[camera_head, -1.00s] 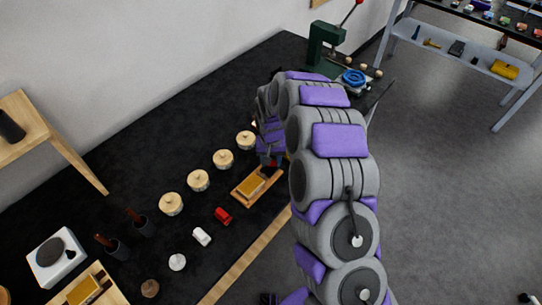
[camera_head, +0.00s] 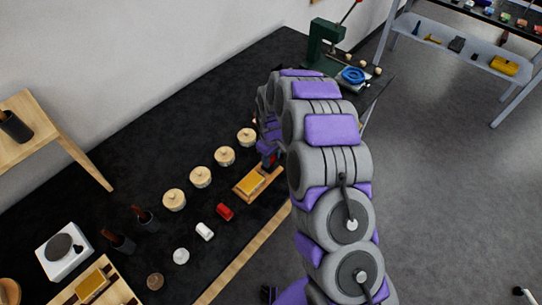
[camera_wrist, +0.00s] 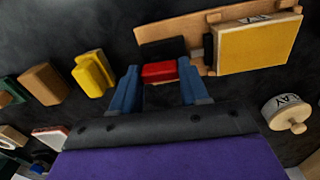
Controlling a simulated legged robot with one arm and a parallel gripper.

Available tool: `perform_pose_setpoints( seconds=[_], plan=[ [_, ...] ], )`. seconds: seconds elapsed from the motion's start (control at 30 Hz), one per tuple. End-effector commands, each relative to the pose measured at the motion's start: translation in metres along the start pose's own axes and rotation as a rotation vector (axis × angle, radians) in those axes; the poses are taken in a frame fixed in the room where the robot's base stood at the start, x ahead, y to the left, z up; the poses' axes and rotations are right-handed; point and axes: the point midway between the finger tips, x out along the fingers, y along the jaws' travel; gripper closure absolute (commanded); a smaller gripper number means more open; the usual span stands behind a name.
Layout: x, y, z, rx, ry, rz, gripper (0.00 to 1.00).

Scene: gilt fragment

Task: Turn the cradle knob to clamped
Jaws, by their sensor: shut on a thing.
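The cradle (camera_head: 270,176) is a wooden board on the black bench, with a gold-yellow block (camera_head: 250,183) lying on it. In the wrist view, the cradle (camera_wrist: 190,24) runs across the top, with the yellow block (camera_wrist: 258,45) at its right. The red cradle knob (camera_wrist: 159,72) is in front of a black part (camera_wrist: 162,48) at the board's left end. My gripper (camera_wrist: 158,75) has its two blue fingers on either side of the red knob and is shut on it. In the head view, my gripper (camera_head: 270,158) is at the cradle's far end, partly hidden by my arm.
Several round lidded pots (camera_head: 224,156) stand in a row left of the cradle. A red piece (camera_head: 225,212) and a white piece (camera_head: 204,231) lie nearby. A green press (camera_head: 322,45) stands at the bench's far end. Small coloured blocks (camera_wrist: 92,74) lie left in the wrist view.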

Motion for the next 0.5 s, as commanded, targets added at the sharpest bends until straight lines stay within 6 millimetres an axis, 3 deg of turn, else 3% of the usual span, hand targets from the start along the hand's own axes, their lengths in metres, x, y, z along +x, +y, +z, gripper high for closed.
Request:
perform_pose_setpoints(
  seconds=[0.5],
  plan=[
    [-0.0009, 0.0007, -0.0015, -0.053, 0.004, 0.002, 0.86]
  ],
)
